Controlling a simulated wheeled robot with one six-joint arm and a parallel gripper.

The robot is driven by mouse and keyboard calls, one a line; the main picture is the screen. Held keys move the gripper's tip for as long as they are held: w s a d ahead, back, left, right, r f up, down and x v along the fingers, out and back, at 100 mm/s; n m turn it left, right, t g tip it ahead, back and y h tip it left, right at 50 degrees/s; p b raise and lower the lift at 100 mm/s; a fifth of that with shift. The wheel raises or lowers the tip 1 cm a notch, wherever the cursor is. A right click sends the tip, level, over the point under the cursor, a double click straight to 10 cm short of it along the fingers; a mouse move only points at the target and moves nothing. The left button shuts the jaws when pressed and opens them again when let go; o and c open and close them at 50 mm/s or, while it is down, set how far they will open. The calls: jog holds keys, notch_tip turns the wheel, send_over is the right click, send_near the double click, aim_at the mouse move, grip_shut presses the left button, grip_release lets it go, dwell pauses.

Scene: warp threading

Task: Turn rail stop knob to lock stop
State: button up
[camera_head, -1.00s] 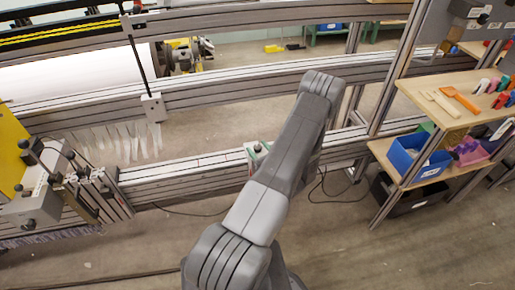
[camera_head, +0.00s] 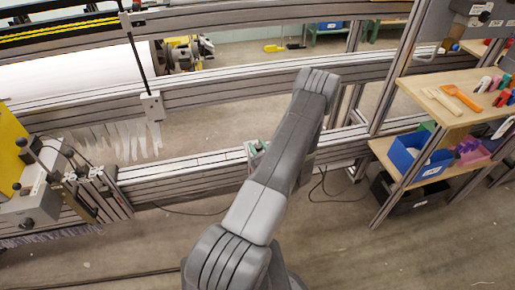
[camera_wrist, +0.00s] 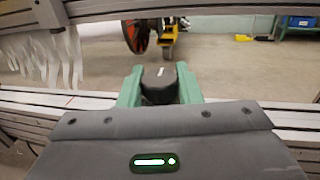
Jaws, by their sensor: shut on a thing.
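The rail stop knob (camera_wrist: 159,86) is dark, rounded, with a small white mark on top. In the wrist view it sits between the two green fingers of my gripper (camera_wrist: 160,88), which is shut on it. In the head view the rail stop (camera_head: 256,150) is a small pale and green shape on the lower aluminium rail (camera_head: 195,168), mostly hidden behind my arm. My fingers cannot be told apart from it there. Which way the knob's mark is turned relative to locked cannot be told.
White threads (camera_head: 125,138) hang left of the rail stop. Clamps and a yellow plate (camera_head: 12,150) stand at the far left. A shelf (camera_head: 440,115) with tools and a blue bin (camera_head: 420,158) stands at the right. The floor in front of the rail is mostly clear.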

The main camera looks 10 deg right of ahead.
jog(key=shift+h, duration=0.3)
jog(key=o, duration=1)
jog(key=v, duration=1.4)
jog(key=shift+f, duration=0.1)
jog(key=shift+w, duration=0.15)
jog(key=x, duration=1.3)
jog(key=shift+w+a, duration=0.1)
jog(key=shift+w, duration=0.3)
